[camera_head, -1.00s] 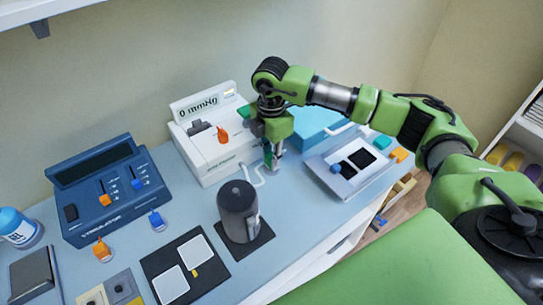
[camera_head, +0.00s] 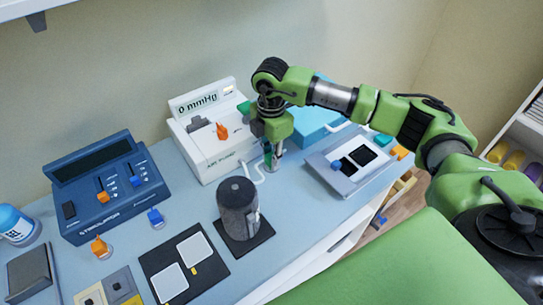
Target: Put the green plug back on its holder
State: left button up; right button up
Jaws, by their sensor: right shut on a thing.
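My right gripper (camera_head: 273,150) points down onto the table just right of the white pump, its jaws shut. A dark green piece (camera_head: 267,154) shows between the fingers and looks like the green plug, mostly hidden by them. A small pale round holder (camera_head: 273,168) shows on the table right under the fingertips. I cannot tell whether the plug touches it or hangs just above. My left gripper is not in view.
The white pump (camera_head: 208,150) with an orange knob stands left of the gripper, a white hose beside it.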

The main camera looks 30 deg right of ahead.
jog(key=o, duration=0.9)
jog(key=o, duration=0.3)
jog(key=shift+o, duration=0.9)
jog(key=shift+s+r, duration=0.1)
